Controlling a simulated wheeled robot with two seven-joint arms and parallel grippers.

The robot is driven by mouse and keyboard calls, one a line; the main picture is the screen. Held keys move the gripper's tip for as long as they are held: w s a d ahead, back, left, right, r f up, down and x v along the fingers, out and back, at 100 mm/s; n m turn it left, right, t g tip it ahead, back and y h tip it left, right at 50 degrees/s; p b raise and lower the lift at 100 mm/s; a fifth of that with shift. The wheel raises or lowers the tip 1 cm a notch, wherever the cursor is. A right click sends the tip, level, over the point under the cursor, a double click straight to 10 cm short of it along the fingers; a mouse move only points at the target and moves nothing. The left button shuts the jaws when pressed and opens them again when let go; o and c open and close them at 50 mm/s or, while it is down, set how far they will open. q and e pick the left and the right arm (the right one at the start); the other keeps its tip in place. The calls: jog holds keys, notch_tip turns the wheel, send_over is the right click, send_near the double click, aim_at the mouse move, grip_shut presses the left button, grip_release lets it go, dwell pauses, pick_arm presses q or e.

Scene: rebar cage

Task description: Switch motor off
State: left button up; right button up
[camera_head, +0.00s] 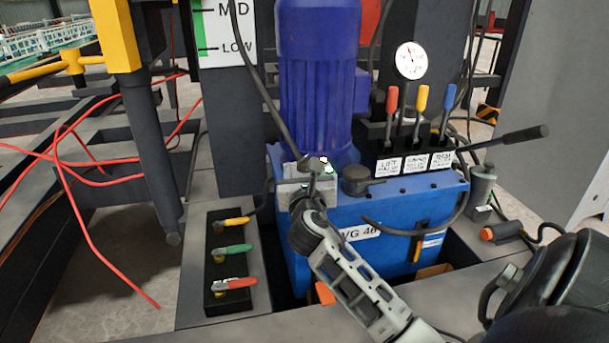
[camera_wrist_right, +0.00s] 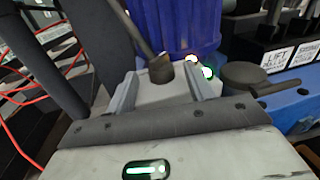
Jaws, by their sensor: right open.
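The blue ribbed motor (camera_head: 318,80) stands upright on a blue tank (camera_head: 400,205) in the head view. A small grey box with a cable entering its top (camera_wrist_right: 160,72) sits at the motor's foot. Glowing green-white buttons or lamps (camera_wrist_right: 207,72) show at its right side, also in the head view (camera_head: 328,167). My right gripper (camera_head: 312,188) reaches in from the lower right, in front of this box and partly hiding it. In the wrist view its fingers (camera_wrist_right: 165,92) are open, one on each side of the box; contact cannot be told. My left gripper is not in view.
Red, yellow and blue levers (camera_head: 421,100) and a gauge (camera_head: 410,60) stand right of the motor. A black cap (camera_head: 362,180) is close right of the gripper. A panel with coloured valve handles (camera_head: 230,262) lies at left. Red hoses (camera_head: 75,190) cross the left side.

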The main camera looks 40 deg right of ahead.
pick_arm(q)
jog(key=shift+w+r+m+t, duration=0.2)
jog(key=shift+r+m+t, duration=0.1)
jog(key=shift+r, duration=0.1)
pick_arm(e)
jog(key=shift+w+d, duration=0.4)
jog(key=shift+w, duration=0.1)
jog(key=c, duration=1)
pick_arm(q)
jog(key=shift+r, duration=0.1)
pick_arm(e)
jog(key=shift+o, duration=0.2)
